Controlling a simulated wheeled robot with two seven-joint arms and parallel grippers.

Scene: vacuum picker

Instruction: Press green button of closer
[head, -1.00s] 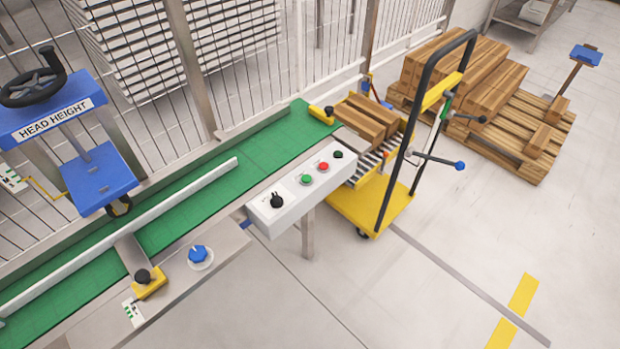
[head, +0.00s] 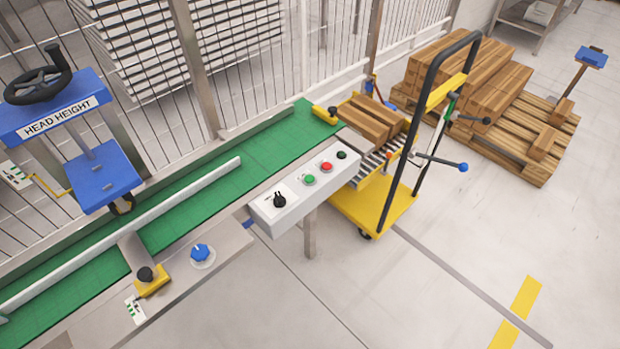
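A light grey control box (head: 300,195) sits at the near side of the conveyor, right of the picture's middle. On its top are a green button (head: 310,180), a red button (head: 327,167), a small black knob (head: 342,155) and a larger black rotary switch (head: 280,201). The green button lies between the rotary switch and the red button. Nothing covers it. Neither of my grippers is in the head view.
A green conveyor belt (head: 262,150) with a white guide rail runs diagonally. A blue head-height unit (head: 97,175) stands at left. A yellow trolley (head: 375,208) stands right of the box, near wooden blocks (head: 370,120) and a loaded pallet (head: 505,145). The floor in front is clear.

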